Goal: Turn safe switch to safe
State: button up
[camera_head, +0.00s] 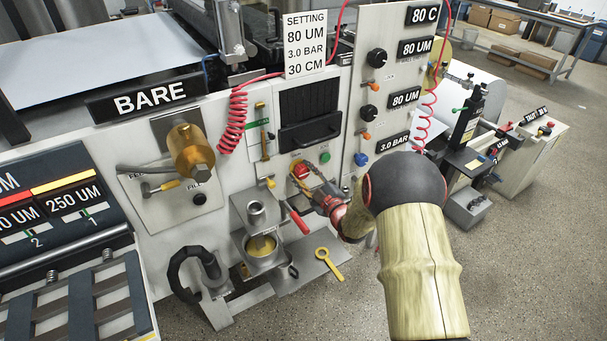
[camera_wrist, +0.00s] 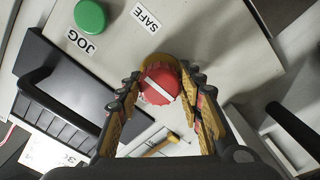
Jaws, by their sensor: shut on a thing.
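The safe switch is a red round knob (camera_wrist: 160,84) with a white line across its face and a yellow collar behind it. In the wrist view the line slants from upper left to lower right. My gripper (camera_wrist: 161,76) is shut on the knob, one finger on each side. A SAFE label (camera_wrist: 147,18) is on the panel above the knob in that view. In the head view the red knob (camera_head: 299,170) is partly covered by my gripper (camera_head: 308,186), low on the white machine front.
A green button (camera_wrist: 90,15) with a JOG label (camera_wrist: 81,41) is close by. A black handle (camera_head: 310,132) is above the knob in the head view. A metal cup (camera_head: 262,252) and a shelf with a yellow tool (camera_head: 329,262) are below. Red coiled hoses hang nearby.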

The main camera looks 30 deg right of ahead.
jog(key=o, duration=1.2)
jog(key=s, duration=1.2)
jog(key=shift+d, duration=0.2)
